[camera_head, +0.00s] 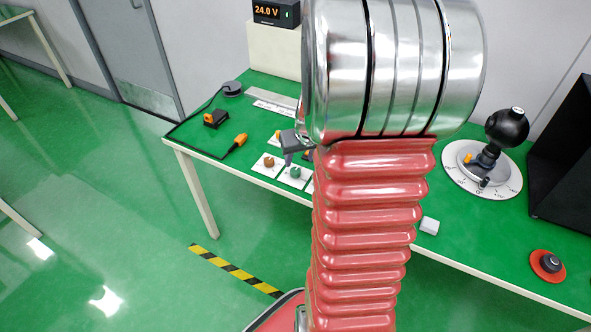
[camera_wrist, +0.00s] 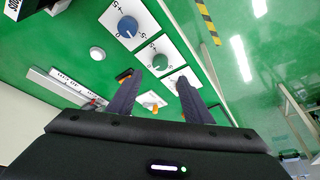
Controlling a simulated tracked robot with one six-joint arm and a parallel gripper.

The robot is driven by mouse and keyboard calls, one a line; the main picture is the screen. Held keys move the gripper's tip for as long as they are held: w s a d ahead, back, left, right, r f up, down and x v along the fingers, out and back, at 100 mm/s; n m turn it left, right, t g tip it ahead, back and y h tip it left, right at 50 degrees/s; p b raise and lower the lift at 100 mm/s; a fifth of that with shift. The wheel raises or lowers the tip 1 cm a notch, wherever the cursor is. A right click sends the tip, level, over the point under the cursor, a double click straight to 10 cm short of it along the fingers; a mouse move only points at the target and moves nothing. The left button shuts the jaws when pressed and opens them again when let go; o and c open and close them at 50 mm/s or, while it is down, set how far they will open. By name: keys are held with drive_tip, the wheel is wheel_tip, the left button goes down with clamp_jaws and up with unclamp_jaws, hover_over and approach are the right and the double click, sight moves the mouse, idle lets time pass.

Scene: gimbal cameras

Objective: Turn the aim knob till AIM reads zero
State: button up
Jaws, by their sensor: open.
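Three square white knob plates lie in a row on the green bench. In the wrist view one carries a blue knob (camera_wrist: 127,27) with a printed scale. The middle one carries a green knob (camera_wrist: 160,62). The third is partly hidden behind a finger. In the head view a brown knob (camera_head: 268,160) and the green knob (camera_head: 295,172) show; my arm hides the blue one. I cannot read which is labelled AIM, nor any AIM reading. My gripper (camera_wrist: 160,76) is open and empty, its fingertips pointing towards the green and third plates. Contact cannot be told.
A black ball-shaped camera (camera_head: 508,125) stands on a round dial at the right, beside a black panel (camera_head: 566,165). A red-based button (camera_head: 548,263) is near the front edge. A 24.0 V display (camera_head: 275,13) stands behind.

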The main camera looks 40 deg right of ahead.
sight(296, 171)
drive_tip(key=shift+x, duration=4.8)
drive_tip(key=shift+c, duration=0.4)
drive_tip(key=c, duration=0.9)
drive_tip(key=shift+a, duration=0.2)
drive_tip(key=shift+c, duration=0.4)
drive_tip(key=shift+d, duration=0.15)
